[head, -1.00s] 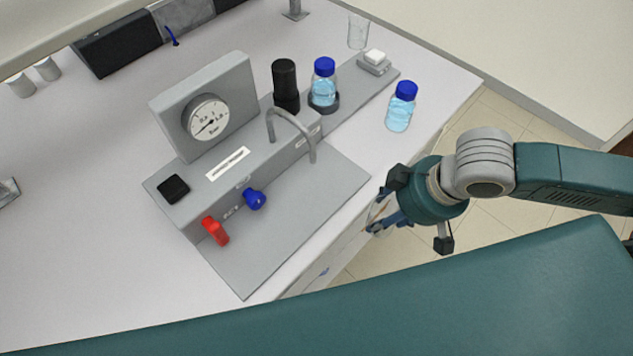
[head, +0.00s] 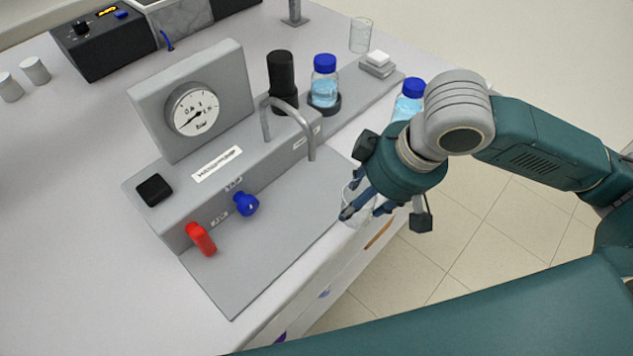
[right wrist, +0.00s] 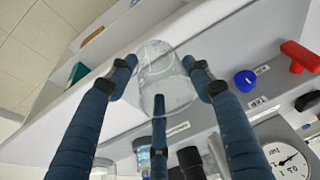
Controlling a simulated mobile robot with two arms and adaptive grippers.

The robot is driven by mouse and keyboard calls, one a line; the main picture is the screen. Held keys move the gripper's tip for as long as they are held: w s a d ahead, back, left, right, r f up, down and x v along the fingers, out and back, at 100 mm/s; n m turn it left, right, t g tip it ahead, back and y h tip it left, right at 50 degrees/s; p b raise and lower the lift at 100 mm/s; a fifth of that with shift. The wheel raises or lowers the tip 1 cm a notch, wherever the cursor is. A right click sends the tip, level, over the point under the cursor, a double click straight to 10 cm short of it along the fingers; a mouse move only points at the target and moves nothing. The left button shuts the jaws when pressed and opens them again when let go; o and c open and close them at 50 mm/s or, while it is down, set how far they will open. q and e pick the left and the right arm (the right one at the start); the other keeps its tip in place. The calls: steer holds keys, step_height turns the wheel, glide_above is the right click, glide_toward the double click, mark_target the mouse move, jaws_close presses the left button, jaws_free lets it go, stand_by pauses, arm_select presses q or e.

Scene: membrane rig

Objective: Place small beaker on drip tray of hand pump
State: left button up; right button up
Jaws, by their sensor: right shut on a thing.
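A small clear beaker (right wrist: 163,85) is held between the fingers of my right gripper (right wrist: 160,85) in the right wrist view. In the head view my right gripper (head: 362,205) is at the right front edge of the pump's grey base, and the beaker (head: 357,204) shows only partly behind the fingers. The hand pump (head: 215,165) has a gauge, a red lever, a blue knob and a curved grey spout (head: 290,115). Its flat grey drip tray (head: 275,235) lies in front and is empty. My left gripper is not in view.
Blue-capped bottles (head: 324,85) stand behind, one (head: 408,100) partly hidden by my right arm. An empty glass beaker (head: 361,35) stands at the back. The curved spout rises over the tray. The bench edge drops to a tiled floor.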

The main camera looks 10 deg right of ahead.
steer(key=w+a, duration=0.2)
steer(key=w+a+p, duration=0.1)
steer(key=w+a, duration=0.1)
steer(key=w, duration=0.1)
steer(key=shift+w+a+r, duration=0.1)
steer(key=shift+w+a, duration=0.05)
steer(key=shift+a, duration=0.2)
steer(key=w+a, duration=0.1)
steer(key=w+a+p, duration=0.1)
steer(key=shift+w+a, duration=0.15)
steer(key=shift+w, duration=0.15)
steer(key=shift+f, duration=0.85)
steer(key=shift+s, duration=0.1)
steer(key=shift+f, duration=0.1)
